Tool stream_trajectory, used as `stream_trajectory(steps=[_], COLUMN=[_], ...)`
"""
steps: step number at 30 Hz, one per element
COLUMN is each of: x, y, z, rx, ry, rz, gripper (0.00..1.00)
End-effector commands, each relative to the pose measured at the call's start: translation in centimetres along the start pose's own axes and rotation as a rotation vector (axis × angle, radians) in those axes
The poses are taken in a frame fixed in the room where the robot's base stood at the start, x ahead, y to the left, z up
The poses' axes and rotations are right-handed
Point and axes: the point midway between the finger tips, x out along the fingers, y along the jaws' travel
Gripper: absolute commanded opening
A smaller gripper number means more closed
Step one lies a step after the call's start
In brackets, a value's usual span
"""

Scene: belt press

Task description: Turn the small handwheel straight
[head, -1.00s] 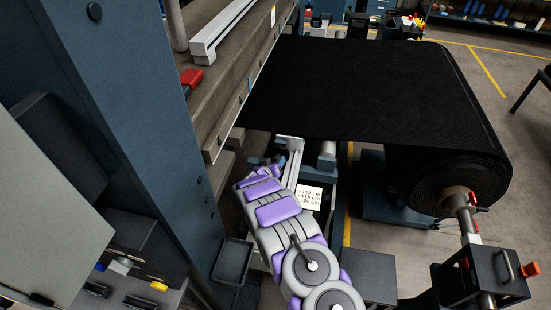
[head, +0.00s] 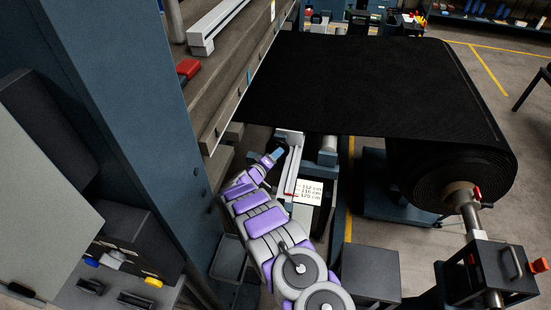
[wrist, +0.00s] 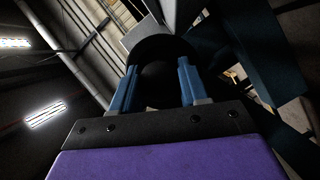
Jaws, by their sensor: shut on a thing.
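A dark round part, which looks like the small handwheel (wrist: 160,72), fills the space between the two blue fingers in the wrist view. My gripper (wrist: 157,88) is shut on it, with one finger on each side. In the head view my gripper (head: 274,157) is beside the light grey rail end under the belt. The handwheel cannot be made out there, so its angle is unclear. A white card (head: 308,192) with centimetre marks stands just right of my arm, with a small red mark at its left edge.
A wide black belt (head: 350,85) runs above and beyond my gripper to a large roll (head: 470,170) at right. A blue press column (head: 130,120) stands close on the left. A dark box (head: 370,275) is right of my arm.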

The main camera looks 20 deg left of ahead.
Motion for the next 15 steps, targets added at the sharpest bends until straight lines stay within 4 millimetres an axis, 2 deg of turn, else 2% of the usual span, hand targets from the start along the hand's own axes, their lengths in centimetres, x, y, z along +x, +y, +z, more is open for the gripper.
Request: stream_trajectory(steps=[14, 15], x=[-0.41, -0.42], y=[-0.38, -0.39], z=[-0.43, -0.43], rx=[-0.017, -0.017], ry=[0.011, 0.011], rz=[-0.002, -0.003], gripper=[0.14, 0.45])
